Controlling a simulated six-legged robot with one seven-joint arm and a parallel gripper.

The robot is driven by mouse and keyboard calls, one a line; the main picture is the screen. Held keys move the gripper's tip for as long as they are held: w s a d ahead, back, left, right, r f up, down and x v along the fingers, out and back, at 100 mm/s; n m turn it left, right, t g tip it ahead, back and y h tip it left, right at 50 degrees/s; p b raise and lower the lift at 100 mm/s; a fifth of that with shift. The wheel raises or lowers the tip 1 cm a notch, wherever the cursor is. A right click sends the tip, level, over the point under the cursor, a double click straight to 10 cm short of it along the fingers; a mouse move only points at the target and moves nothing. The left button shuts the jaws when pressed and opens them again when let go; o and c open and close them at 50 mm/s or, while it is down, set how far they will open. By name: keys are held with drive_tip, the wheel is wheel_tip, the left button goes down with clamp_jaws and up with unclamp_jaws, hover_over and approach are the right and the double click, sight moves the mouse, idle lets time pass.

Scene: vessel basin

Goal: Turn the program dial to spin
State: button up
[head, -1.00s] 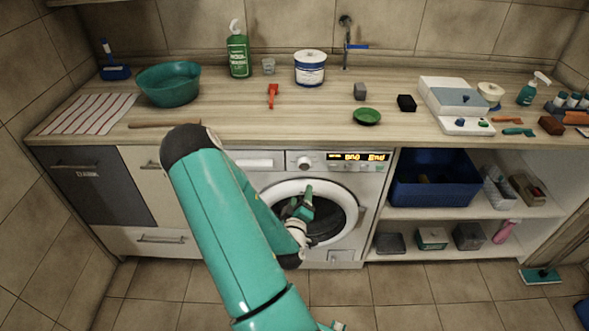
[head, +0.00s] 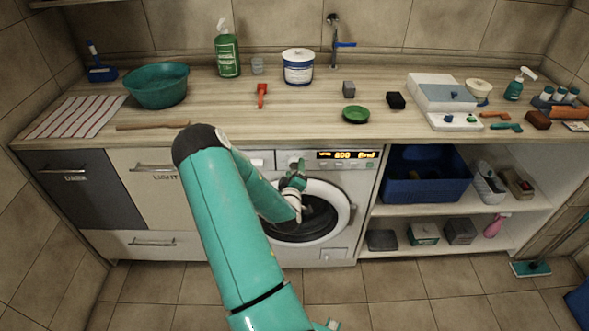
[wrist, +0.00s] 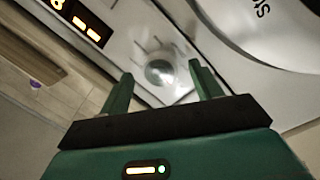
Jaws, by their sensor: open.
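The washing machine (head: 338,229) has a round door and a control panel with a lit orange display (head: 347,155). The program dial (head: 297,161) is on the panel, left of the display. In the wrist view the dial (wrist: 159,72) is a blurred round knob between and beyond the fingertips. My gripper (head: 293,176) is just below the dial in the head view and partly overlaps the panel. In the wrist view my gripper (wrist: 161,70) is open, a finger on each side of the dial, with nothing held. The dial's pointer position is too blurred to read.
The wooden counter (head: 210,110) runs above the machine, with a teal bowl (head: 157,84), a green bottle (head: 227,54) and a green dish (head: 355,115) on it. Open shelves with a blue basket (head: 425,174) stand right of the machine.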

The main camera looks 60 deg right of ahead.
drive_tip(key=shift+x, duration=0.75)
drive_tip(key=c, duration=1)
drive_tip(key=shift+m, duration=0.4)
drive_tip(key=m, duration=0.3)
drive_tip(key=shift+y, duration=0.3)
drive_tip(key=shift+m+y, duration=0.3)
drive_tip(key=shift+m, duration=2)
